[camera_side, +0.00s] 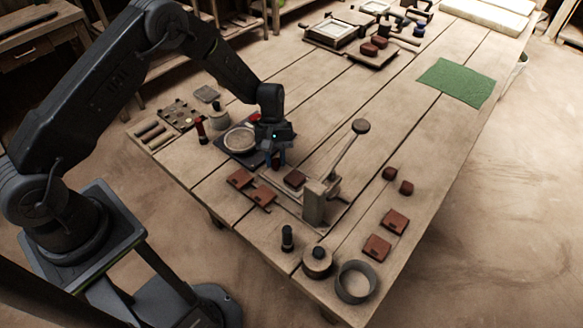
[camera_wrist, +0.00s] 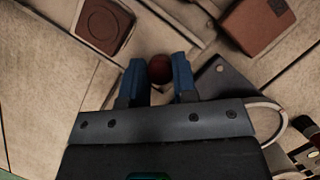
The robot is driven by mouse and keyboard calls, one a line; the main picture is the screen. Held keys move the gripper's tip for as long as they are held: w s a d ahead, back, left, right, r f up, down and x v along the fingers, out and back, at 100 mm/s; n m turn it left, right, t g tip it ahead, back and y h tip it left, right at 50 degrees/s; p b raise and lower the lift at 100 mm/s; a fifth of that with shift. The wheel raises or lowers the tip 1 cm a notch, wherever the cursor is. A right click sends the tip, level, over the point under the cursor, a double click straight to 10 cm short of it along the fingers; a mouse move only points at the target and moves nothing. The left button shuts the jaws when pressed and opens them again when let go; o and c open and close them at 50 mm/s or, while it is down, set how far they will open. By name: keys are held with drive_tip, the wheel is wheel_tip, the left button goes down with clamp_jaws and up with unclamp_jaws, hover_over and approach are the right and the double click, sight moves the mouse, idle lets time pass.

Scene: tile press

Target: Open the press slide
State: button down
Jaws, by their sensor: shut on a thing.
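The press (camera_side: 314,203) stands on the bench, a pale upright block with a long lever that rises to a dark round knob. A red-brown tile (camera_side: 294,178) lies at its base, on the side toward my gripper. In the wrist view a tile with a round mark (camera_wrist: 103,25) sits in a pale frame at upper left. My gripper (camera_side: 275,160) is low over the bench beside the press. In the wrist view its blue fingers are shut on a small dark red round knob (camera_wrist: 159,70). The join between knob and slide cannot be made out.
Loose tiles (camera_side: 240,178) lie left of the press, others (camera_side: 377,246) to its right. A round disc on a dark plate (camera_side: 240,139) is close behind my gripper. A green cloth (camera_side: 455,81) lies far right.

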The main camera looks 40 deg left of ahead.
drive_tip(key=shift+a, duration=0.35)
drive_tip(key=c, duration=0.9)
unclamp_jaws()
drive_tip(key=shift+r, duration=0.1)
drive_tip(key=v, duration=1.3)
drive_tip(key=shift+r, duration=0.3)
drive_tip(key=shift+w+a, duration=0.1)
drive_tip(key=shift+w, duration=0.05)
